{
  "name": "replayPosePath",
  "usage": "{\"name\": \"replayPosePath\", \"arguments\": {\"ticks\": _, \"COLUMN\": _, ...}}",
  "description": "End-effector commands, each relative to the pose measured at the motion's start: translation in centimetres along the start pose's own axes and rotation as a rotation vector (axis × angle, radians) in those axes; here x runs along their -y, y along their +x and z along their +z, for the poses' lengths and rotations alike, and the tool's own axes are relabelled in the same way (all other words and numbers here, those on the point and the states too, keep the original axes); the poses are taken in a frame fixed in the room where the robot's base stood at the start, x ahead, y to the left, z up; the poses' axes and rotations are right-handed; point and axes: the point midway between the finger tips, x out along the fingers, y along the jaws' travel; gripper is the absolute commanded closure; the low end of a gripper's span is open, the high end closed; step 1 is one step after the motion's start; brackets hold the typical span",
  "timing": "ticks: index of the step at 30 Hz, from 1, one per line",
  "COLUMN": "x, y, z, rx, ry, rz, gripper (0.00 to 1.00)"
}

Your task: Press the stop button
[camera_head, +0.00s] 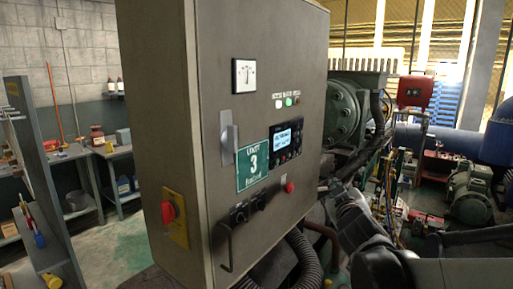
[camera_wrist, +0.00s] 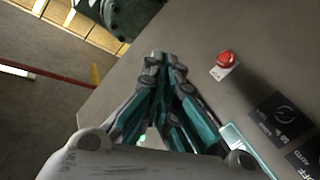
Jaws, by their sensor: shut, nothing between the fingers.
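The grey control cabinet (camera_head: 268,50) fills the middle of the head view. A small red button (camera_head: 289,187) sits low on its front panel, near the right edge. In the wrist view the red button (camera_wrist: 226,58) stands on a pale label plate, up and to the right of my fingertips. My gripper (camera_wrist: 163,60) is shut and empty, with a visible gap to the button in the picture. In the head view my gripper (camera_head: 336,190) is to the right of the button, beside the cabinet's edge. Whether it touches the panel cannot be told.
A red rotary switch (camera_head: 168,212) on a yellow plate is on the cabinet's left side. Black selector knobs (camera_head: 240,214) and a handle (camera_head: 225,248) sit lower left of the button. A corrugated hose (camera_head: 304,262) runs below. Machinery crowds the right.

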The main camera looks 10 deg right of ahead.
Motion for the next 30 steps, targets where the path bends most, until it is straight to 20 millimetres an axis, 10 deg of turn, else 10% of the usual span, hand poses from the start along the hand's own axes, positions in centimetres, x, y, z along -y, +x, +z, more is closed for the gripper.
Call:
{"name": "replayPosePath", "arguments": {"ticks": 12, "x": 0.3, "y": 5.6, "z": -4.3, "rx": -0.238, "ry": -0.279, "rz": -0.049, "gripper": 1.00}}
{"name": "replayPosePath", "arguments": {"ticks": 30, "x": 1.2, "y": 6.3, "z": -4.3, "rx": -0.280, "ry": -0.337, "rz": -0.074, "gripper": 1.00}}
